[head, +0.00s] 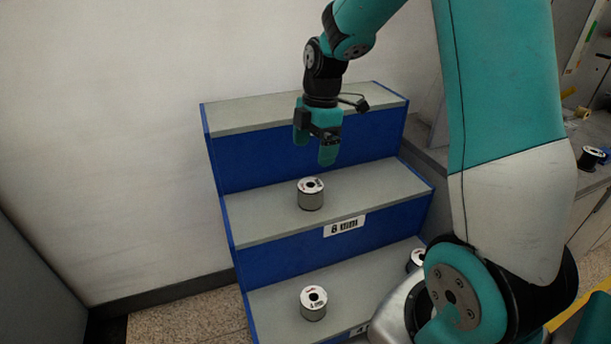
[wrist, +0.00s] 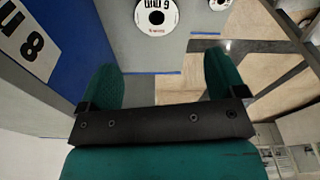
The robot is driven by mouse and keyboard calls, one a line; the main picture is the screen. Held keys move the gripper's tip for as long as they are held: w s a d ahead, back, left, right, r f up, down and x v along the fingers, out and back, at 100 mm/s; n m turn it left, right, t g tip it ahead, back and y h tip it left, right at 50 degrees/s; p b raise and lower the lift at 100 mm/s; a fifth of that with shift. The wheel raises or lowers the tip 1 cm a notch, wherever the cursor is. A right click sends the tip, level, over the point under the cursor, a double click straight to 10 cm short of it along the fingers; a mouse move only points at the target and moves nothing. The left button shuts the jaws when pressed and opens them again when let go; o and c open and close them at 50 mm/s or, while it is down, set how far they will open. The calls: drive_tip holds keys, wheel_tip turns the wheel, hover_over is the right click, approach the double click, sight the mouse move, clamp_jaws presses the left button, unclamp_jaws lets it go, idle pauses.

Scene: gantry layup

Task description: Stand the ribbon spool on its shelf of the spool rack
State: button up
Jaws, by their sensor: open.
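The spool rack (head: 275,262) is a blue stepped stand with grey shelves. A grey ribbon spool with a white top (head: 311,194) stands flat end down on the middle shelf (head: 265,212), whose front carries an "8 mm" label (head: 345,226). My gripper (head: 315,148) is open and empty above this spool, apart from it. In the wrist view nothing shows between the two teal fingers (wrist: 165,85) except floor and rack surface. The spool on the middle shelf is not visible there, and I cannot read its own marking.
Another spool (head: 313,302) stands on the lower shelf; in the wrist view its top (wrist: 157,15) reads 6 mm. A further spool (head: 415,260) is partly behind my arm. The top shelf (head: 250,117) is bare.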

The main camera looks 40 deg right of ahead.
drive_tip(key=s+a+r+m+y, duration=0.1)
drive_tip(key=s+a+r+m, duration=0.1)
drive_tip(key=s+a+r, duration=0.3)
drive_tip(key=s+a+m, duration=0.2)
drive_tip(key=a, duration=0.6)
drive_tip(key=s+a+r+m+y, duration=0.1)
drive_tip(key=s+a+m, duration=0.2)
drive_tip(key=s, duration=0.4)
drive_tip(key=s+a+r+m, duration=0.1)
drive_tip(key=s+a+m, duration=0.2)
drive_tip(key=s+a, duration=0.3)
drive_tip(key=shift+s+a+r+y, duration=0.25)
drive_tip(key=shift+s+r+y, duration=0.15)
drive_tip(key=shift+s, duration=0.55)
